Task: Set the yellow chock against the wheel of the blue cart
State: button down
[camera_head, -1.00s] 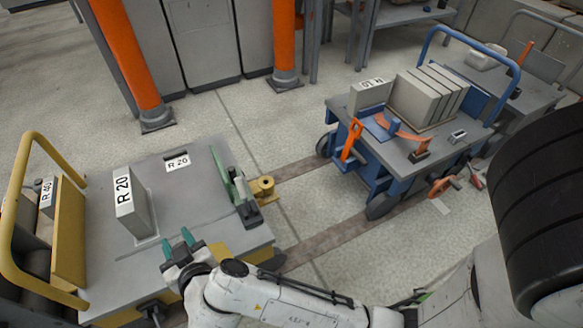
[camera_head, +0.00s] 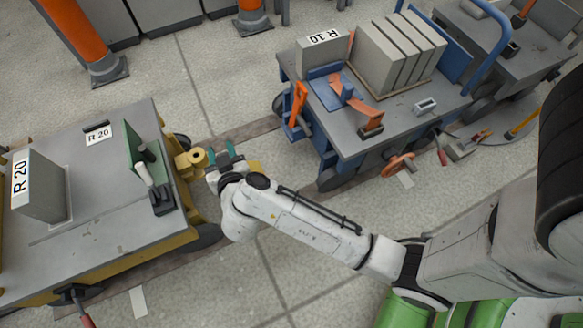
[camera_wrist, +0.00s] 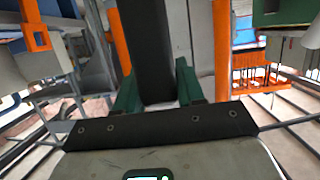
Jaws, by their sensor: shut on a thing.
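My gripper (camera_head: 226,154), with teal fingers, is over the floor gap between the two carts. It is shut on the yellow chock (camera_head: 255,168), whose yellow part shows just right of the fingers and is partly hidden. In the wrist view the green fingers (camera_wrist: 158,88) stand either side of a dark upright shape; I cannot tell whether it belongs to the chock. The blue cart (camera_head: 355,140), marked R 10, stands to the right. Its near wheel (camera_head: 331,180) and far left wheel (camera_head: 279,104) show. The chock is left of the near wheel, apart from it.
The yellow cart (camera_head: 95,210), marked R 20, is at left. Its yellow coupling (camera_head: 192,160) is close left of my gripper. An orange lever (camera_head: 298,105) and an orange handwheel (camera_head: 398,165) stick out from the blue cart.

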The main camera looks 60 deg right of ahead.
jog(key=s+d+f+m+g+h+b, duration=0.1)
jog(key=s+d+f, duration=0.1)
jog(key=d+f, duration=0.4)
jog(key=s+d+f+m+h+b, duration=0.1)
jog(key=s+d+f, duration=0.2)
jog(key=d+f, duration=0.35)
jog(key=s+d+f+b, duration=0.1)
jog(key=s+f+b, duration=0.2)
jog(key=f, duration=0.8)
jog(key=s+d+f+b, duration=0.1)
jog(key=s+f+b, duration=0.3)
jog(key=f+b, duration=0.3)
notch_tip(320, 180, down, 4)
jog(key=shift+d+n+y, duration=0.3)
jog(key=shift+n+y, duration=0.1)
jog(key=shift+f+b, duration=0.55)
jog(key=shift+b, duration=0.15)
jog(key=c, duration=0.6)
grip_release()
jog(key=shift+s, duration=0.1)
jog(key=shift+a, duration=0.1)
jog(key=p+v, duration=0.5)
jog(key=v, duration=0.5)
jog(key=shift+s+a, duration=0.2)
jog(key=shift+s, duration=0.05)
